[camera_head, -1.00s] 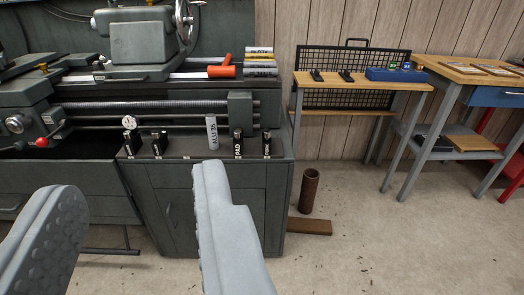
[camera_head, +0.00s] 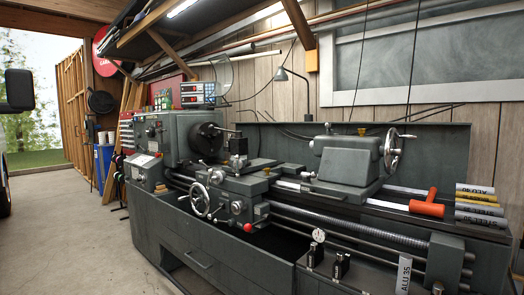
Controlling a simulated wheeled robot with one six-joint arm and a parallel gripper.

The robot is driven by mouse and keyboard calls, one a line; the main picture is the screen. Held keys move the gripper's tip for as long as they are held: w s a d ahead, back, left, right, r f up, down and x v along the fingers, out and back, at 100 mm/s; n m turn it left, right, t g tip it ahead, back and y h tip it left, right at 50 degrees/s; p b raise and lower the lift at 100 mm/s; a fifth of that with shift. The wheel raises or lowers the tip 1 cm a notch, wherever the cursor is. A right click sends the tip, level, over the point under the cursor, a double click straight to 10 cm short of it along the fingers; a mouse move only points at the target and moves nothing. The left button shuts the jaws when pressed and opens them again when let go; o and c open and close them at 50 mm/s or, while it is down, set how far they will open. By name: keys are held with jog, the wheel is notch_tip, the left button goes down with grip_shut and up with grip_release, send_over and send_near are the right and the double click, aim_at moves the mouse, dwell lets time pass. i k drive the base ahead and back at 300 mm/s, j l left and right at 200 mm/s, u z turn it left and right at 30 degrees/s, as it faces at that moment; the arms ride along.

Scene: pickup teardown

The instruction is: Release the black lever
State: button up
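A grey lathe (camera_head: 185,140) fills the middle of the head view. I cannot single out one black lever on it for certain. A lever with a red knob (camera_head: 248,227) sits on the front of the carriage, beside a silver handwheel (camera_head: 200,200). A dark tool post (camera_head: 237,150) stands on the carriage. The tailstock (camera_head: 347,160) with its handwheel (camera_head: 393,150) is to the right. My gripper is not in view, so its state and any hold do not show.
A dial gauge (camera_head: 318,236) and small black holders (camera_head: 341,266) stand in front. Concrete floor (camera_head: 70,235) is clear at left; a vehicle (camera_head: 14,95) edges in.

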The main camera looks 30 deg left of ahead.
aim_at(211, 127)
jog(key=i+j, duration=0.8)
jog(key=j, duration=0.2)
jog(key=i+j+u, duration=0.1)
jog(key=i+j, duration=0.65)
jog(key=j, duration=0.3)
jog(key=i+j, duration=0.8)
jog(key=j, duration=0.15)
jog(key=j+u, duration=0.05)
